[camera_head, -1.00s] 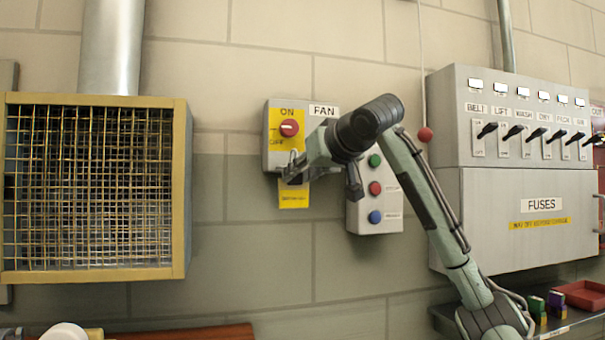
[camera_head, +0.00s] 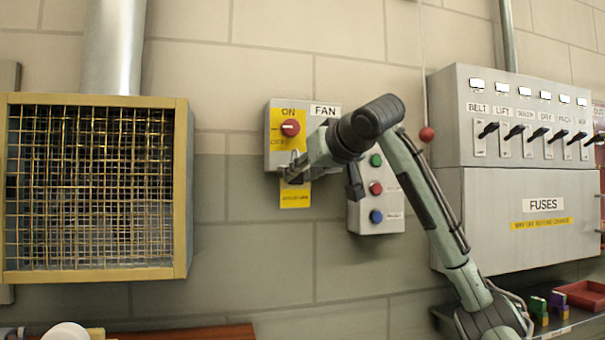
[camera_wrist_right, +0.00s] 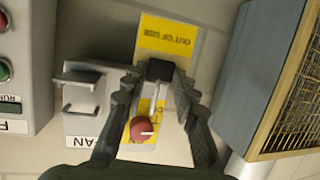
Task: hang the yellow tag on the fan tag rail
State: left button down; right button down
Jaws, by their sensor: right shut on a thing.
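The yellow tag (camera_head: 295,197) hangs just below the FAN switch box (camera_head: 277,150). It also shows in the right wrist view (camera_wrist_right: 167,35), with the words OUT OF USE. My right gripper (camera_head: 292,177) is at the lower edge of the switch box, shut on the upper end of the tag. A silver bracket (camera_wrist_right: 80,90) on the box front is beside the fingers; I cannot tell whether this is the tag rail, or whether the tag touches a rail. My left gripper is not in view.
The red knob (camera_head: 290,128) on the switch box is close to the fingers. A button panel (camera_head: 376,215) is just right, behind my arm. A caged fan (camera_head: 182,190) is at left, and a fuse cabinet (camera_head: 520,250) at right. The wall below the tag is clear.

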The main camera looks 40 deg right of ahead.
aim_at(300, 184)
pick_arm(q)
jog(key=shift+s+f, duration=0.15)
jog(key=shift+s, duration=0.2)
pick_arm(e)
jog(key=shift+w+d, duration=0.4)
jog(key=shift+w, duration=0.35)
jog(key=shift+w+d, duration=0.35)
jog(key=shift+w, duration=0.35)
